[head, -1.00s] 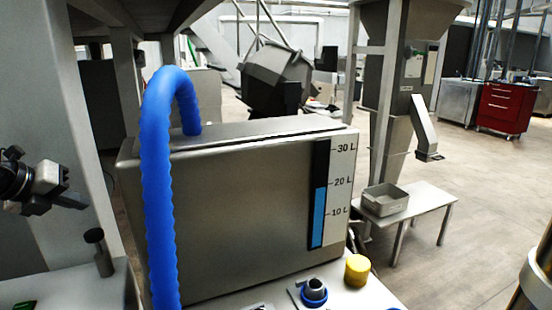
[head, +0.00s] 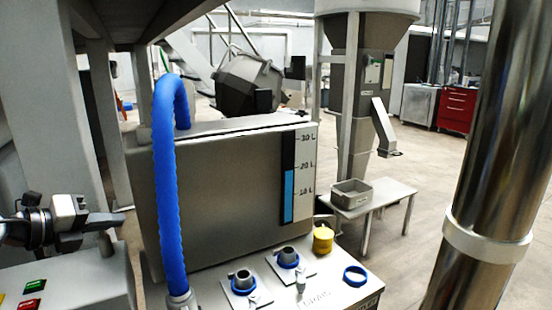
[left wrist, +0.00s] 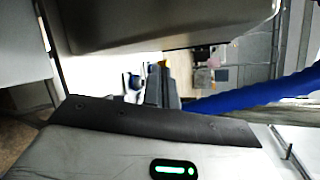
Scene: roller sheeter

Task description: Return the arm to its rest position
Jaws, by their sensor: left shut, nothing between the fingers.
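My left gripper (head: 118,219) is at the left of the head view, shut and empty. I see clear space between the fingertips and the hose. The left wrist view shows the blue hose (left wrist: 255,95) at the right, apart from the fingers (left wrist: 160,85). My right gripper is not in view.
The steel tank (head: 225,200) carries a litre gauge (head: 290,178). A control panel with a red button (head: 34,286) is below my left gripper. A polished cylinder (head: 483,170) crosses the right side.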

